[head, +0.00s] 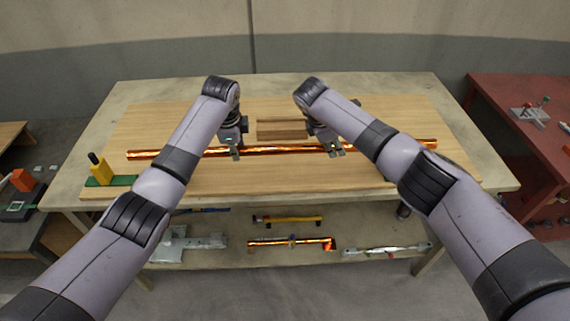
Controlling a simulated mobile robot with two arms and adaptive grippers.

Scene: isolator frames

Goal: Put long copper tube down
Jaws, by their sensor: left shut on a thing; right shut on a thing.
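The long copper tube (285,150) runs left to right along the wooden board on the workbench. My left gripper (235,154) is shut on the tube left of its middle. My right gripper (336,151) is shut on the tube right of its middle. Part of the tube's right half is hidden behind my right forearm. The tube is at or just above the board; I cannot tell whether it touches.
A brown wooden block (282,130) lies just behind the tube. A yellow and black tool on a green base (103,172) stands at the board's left edge. Several tools and a shorter copper pipe (291,242) lie on the lower shelf. A red table (520,125) stands at right.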

